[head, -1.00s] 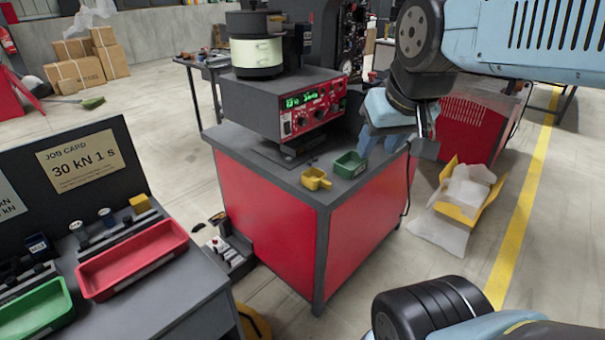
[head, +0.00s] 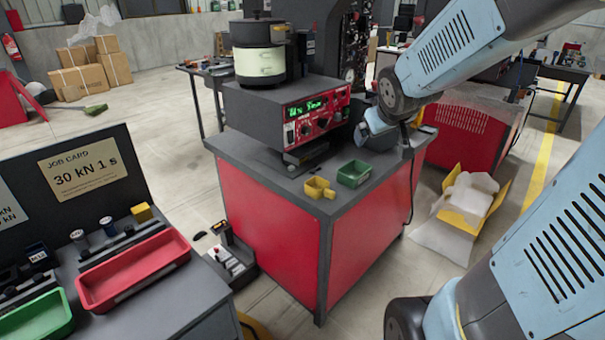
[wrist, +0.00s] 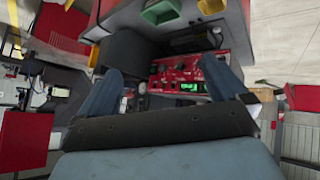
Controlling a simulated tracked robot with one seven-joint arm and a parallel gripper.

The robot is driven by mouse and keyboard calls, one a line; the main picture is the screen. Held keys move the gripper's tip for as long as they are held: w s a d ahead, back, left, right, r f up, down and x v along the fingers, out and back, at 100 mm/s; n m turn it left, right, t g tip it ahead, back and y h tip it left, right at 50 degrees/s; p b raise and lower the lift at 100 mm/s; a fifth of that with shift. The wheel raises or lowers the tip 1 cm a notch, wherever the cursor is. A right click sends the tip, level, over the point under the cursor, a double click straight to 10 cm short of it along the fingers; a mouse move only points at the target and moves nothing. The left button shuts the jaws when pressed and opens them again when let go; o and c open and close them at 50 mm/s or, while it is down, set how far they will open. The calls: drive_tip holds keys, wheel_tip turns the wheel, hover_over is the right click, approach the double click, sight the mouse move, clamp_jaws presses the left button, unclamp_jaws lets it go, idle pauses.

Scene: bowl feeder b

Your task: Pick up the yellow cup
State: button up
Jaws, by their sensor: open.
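My gripper (head: 362,135) is behind and to the right of the cup in the head view, close to the control box. In the wrist view my gripper (wrist: 162,66) has its two blue fingers spread apart with nothing held between them.
A green bin (head: 354,173) stands just right of the cup. The control box (head: 300,118) with a red panel and the bowl feeder (head: 258,62) stand behind it. A bench with a red tray (head: 135,270) is at the left.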

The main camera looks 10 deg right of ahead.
drive_tip(key=w+d+f+n+t+y, duration=0.1)
drive_tip(key=w+d+f+n+t, duration=0.15)
drive_tip(key=w+f, duration=0.5)
drive_tip(key=n+t+y, duration=0.3)
drive_tip(key=t+y, duration=0.1)
drive_tip(key=y, duration=0.8)
approach(325, 188)
drive_tip(key=shift+g, duration=0.25)
drive_tip(key=x, duration=0.2)
drive_tip(key=r+x, duration=0.1)
drive_tip(key=x, duration=0.2)
drive_tip(key=shift+w+a, duration=0.2)
drive_tip(key=shift+f+x, duration=0.15)
drive_tip(key=shift+x, duration=1.15)
drive_tip(key=shift+f+x, duration=0.15)
drive_tip(key=shift+x, duration=1.2)
drive_tip(key=shift+w+d, duration=0.1)
drive_tip(key=shift+d, duration=0.05)
drive_tip(key=shift+c, duration=0.4)
drive_tip(key=c, duration=1)
